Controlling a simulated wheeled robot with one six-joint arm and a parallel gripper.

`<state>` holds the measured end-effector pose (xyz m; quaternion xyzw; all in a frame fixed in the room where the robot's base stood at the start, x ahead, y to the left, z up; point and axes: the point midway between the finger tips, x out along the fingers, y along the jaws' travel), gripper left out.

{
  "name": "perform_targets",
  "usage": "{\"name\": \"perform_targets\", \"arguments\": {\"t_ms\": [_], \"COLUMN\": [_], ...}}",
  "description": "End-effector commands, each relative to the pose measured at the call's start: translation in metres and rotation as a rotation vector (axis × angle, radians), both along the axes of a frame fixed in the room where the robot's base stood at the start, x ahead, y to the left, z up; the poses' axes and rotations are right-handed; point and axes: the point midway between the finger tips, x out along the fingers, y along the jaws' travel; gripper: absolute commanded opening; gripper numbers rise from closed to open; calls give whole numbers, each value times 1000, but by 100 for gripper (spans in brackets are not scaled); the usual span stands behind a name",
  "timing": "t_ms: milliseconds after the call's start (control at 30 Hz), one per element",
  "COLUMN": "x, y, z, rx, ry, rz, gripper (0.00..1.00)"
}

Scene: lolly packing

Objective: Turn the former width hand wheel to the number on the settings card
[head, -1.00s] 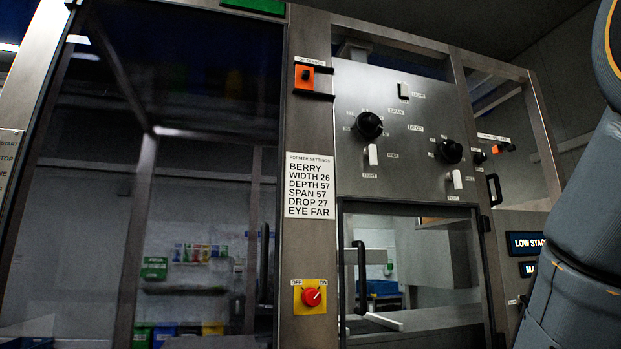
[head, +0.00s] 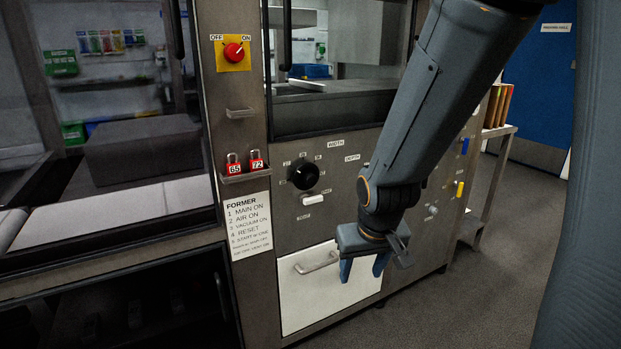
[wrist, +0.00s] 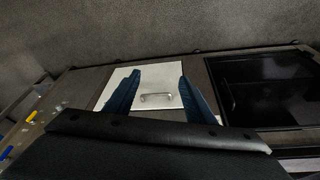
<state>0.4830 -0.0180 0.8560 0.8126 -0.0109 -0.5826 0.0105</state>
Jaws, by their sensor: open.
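The width hand wheel is a black round knob (head: 303,174) on the steel panel in the head view, with small scale marks around it and a WIDTH label (head: 335,143) up to its right. Its exact setting is too small to read. A white lever (head: 313,200) sits just below it. My gripper (head: 363,268) is open and empty, pointing down, right of and lower than the wheel, in front of the white drawer. Its two blue fingers also show in the wrist view (wrist: 160,88). The settings card is out of view now; a second earlier it read WIDTH 26.
The white drawer (head: 310,295) has a bar handle (head: 317,262). Left of the wheel are red padlocks (head: 256,161) on a ledge and the FORMER start list (head: 248,226). A DEPTH label (head: 352,157) is near my arm, which hides panel behind it. Grey floor is clear at right.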

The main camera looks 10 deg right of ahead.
Motion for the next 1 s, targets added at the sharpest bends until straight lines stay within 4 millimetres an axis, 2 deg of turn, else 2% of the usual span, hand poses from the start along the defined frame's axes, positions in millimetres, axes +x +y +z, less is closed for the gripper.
{"name": "perform_targets", "arguments": {"t_ms": [33, 200, 300, 433, 500, 600, 800, 1000], "x": [31, 126, 173, 222, 240, 257, 268, 280], "y": [-5, -11, -10, -4, 0, 6, 13, 17], "z": [-12, -13, -7, 6, 15, 27, 45, 49], "rx": [-3, 11, 39, 95, 134, 188, 261, 274], "ry": [-84, -392, -572, -800, -912, -1046, -1199, -1224], "rz": [3, 38, 67, 113, 138, 169, 208, 215], "gripper": [50, 50, 50, 50, 50, 50, 50, 50]}}
